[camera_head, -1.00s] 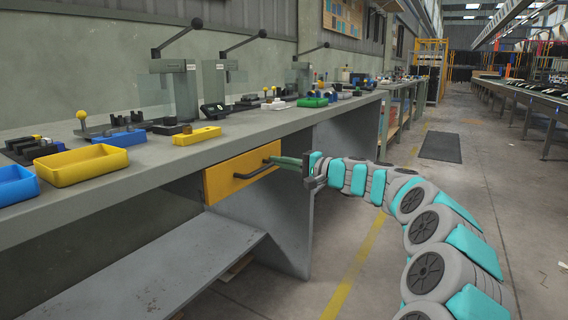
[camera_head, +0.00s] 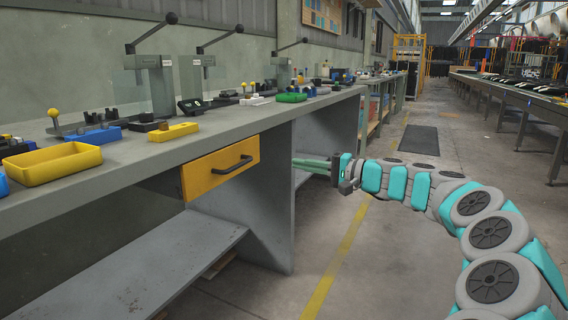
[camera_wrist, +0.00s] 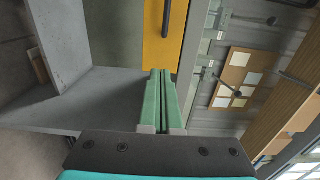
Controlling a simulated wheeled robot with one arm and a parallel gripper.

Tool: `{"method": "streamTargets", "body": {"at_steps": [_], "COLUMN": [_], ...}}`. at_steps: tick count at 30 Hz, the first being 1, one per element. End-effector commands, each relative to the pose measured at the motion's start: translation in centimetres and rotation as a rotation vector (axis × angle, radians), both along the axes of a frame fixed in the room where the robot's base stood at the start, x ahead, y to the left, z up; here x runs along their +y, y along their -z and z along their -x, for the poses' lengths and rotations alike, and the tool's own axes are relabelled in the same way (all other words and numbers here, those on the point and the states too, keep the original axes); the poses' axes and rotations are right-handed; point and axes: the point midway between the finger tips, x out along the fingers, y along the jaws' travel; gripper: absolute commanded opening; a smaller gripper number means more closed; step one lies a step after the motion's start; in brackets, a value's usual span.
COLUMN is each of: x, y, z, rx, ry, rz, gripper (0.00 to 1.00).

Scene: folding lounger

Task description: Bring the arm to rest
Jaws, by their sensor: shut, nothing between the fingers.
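My gripper (camera_head: 297,163) reaches from the right in the head view, in front of the grey side panel of the workbench. Its green fingers are shut together and empty, and they also show in the wrist view (camera_wrist: 161,85). The fingers point left toward the yellow drawer (camera_head: 220,169) and are apart from its dark handle (camera_head: 232,165). The drawer sits under the bench top and also shows in the wrist view (camera_wrist: 157,50). My arm curves away to the lower right over the floor.
The workbench top (camera_head: 215,137) runs along the left with yellow bins (camera_head: 52,164), lever presses (camera_head: 160,88) and small parts on it. A lower grey shelf (camera_head: 140,275) is below. The aisle floor (camera_head: 400,270) is clear, with a dark mat (camera_head: 418,139). A conveyor (camera_head: 520,95) stands far right.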

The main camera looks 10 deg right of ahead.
Motion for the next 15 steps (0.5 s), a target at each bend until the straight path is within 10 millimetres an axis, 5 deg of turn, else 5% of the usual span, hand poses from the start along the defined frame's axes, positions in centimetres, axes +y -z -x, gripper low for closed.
{"method": "streamTargets", "body": {"at_steps": [5,10,15], "x": [5.1,13.1,17.4], "y": [-1.2,-0.7,2.6], "z": [3.7,12.0,21.3], "rx": [0.011,0.048,0.110], "ry": [-0.109,-0.299,-0.457], "rz": [0.086,0.292,0.550], "gripper": [0.00,0.00,0.00]}}
